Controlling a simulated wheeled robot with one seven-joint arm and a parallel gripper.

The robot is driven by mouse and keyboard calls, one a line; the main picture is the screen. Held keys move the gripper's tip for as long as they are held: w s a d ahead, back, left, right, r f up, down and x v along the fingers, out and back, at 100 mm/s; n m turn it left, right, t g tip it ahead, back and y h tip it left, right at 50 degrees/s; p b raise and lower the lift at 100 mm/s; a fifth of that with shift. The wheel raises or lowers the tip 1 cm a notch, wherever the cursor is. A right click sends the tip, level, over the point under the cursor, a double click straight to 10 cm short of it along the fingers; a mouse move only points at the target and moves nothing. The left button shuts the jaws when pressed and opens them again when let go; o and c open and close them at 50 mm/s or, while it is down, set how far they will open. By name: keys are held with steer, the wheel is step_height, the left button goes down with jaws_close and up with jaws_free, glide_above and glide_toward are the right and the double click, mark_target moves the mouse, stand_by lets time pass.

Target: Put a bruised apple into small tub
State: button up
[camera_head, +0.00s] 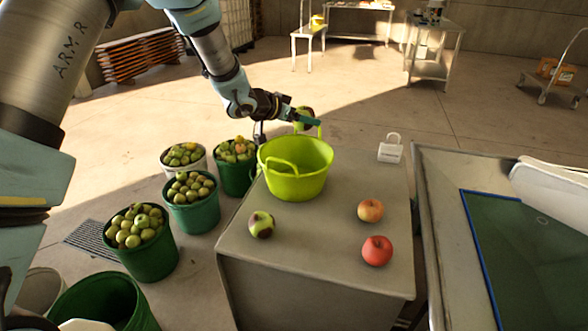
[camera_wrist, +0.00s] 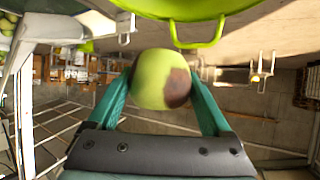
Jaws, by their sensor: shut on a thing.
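My gripper (camera_head: 303,119) is shut on a bruised apple (camera_head: 304,114), above the far rim of the small yellow-green tub (camera_head: 295,184). In the wrist view this apple (camera_wrist: 160,79) is green with a dark brown patch, between my two teal fingers (camera_wrist: 160,100); the tub's rim and handle (camera_wrist: 198,40) show at the top. The tub stands on the grey table (camera_head: 300,235). A second bruised apple (camera_head: 261,224), green with a dark patch, lies on the table in front of the tub. The tub's inside looks empty where it shows.
A red apple (camera_head: 377,251) and a red-yellow apple (camera_head: 370,210) lie on the table at the right. A white padlock-shaped block (camera_head: 390,149) stands at the back right. Several buckets of apples (camera_head: 146,254) stand on the floor at the left. A metal trailer edge (camera_head: 434,240) lies at the right.

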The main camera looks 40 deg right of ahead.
step_height(320, 180, down, 5)
steer(key=b, duration=0.3)
steer(key=shift+b, duration=0.4)
steer(key=o, duration=1.3)
steer(key=shift+a, duration=0.15)
steer(key=b+v, duration=0.2)
steer(key=v, duration=0.8)
steer(key=shift+a+r, duration=0.2)
steer(key=shift+a, duration=0.1)
